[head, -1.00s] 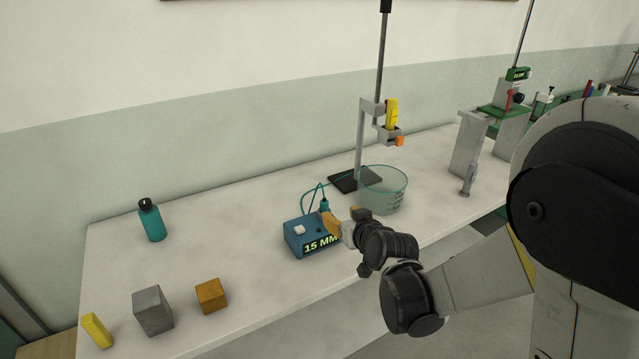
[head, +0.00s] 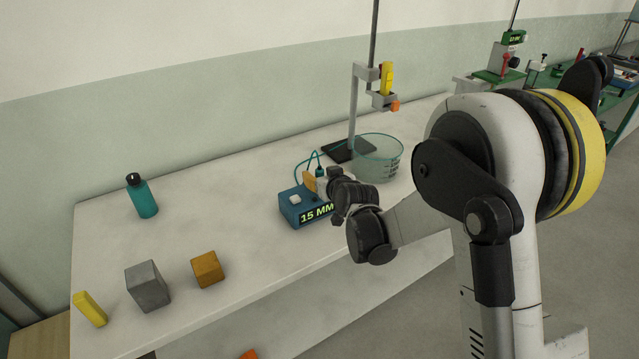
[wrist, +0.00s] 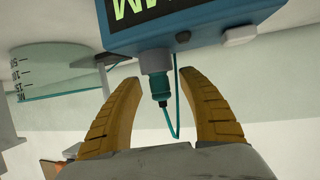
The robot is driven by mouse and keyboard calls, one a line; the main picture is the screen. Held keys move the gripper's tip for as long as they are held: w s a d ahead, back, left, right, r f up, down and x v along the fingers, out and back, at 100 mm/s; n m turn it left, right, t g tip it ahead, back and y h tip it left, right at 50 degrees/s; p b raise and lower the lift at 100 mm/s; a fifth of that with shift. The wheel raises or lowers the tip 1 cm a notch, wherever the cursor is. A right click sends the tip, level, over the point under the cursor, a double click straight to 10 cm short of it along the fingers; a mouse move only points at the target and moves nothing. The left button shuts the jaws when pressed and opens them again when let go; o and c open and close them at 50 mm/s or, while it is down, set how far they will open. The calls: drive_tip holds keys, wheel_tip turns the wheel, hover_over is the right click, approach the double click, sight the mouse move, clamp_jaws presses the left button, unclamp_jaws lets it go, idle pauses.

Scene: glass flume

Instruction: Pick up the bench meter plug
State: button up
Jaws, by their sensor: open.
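The bench meter is a blue box (head: 291,212) with a lit "15 MM" display, on the white bench. Its teal plug (wrist: 158,85) joins the box wall in the wrist view, with a thin teal cable running from it. The plug also shows in the head view (head: 319,172), partly behind my gripper. My gripper (head: 311,182) is at the meter. In the wrist view its two yellow fingers (wrist: 165,92) are open, one on each side of the plug, with visible gaps and no contact seen.
A clear beaker (head: 379,160) and a stand with a dark base (head: 342,151) are close behind and right of the meter. A teal bottle (head: 142,198), a grey block (head: 147,287), an orange block (head: 207,269) and a yellow block (head: 89,309) are left. The bench between is clear.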

clamp_jaws()
drive_tip(key=shift+r, duration=0.15)
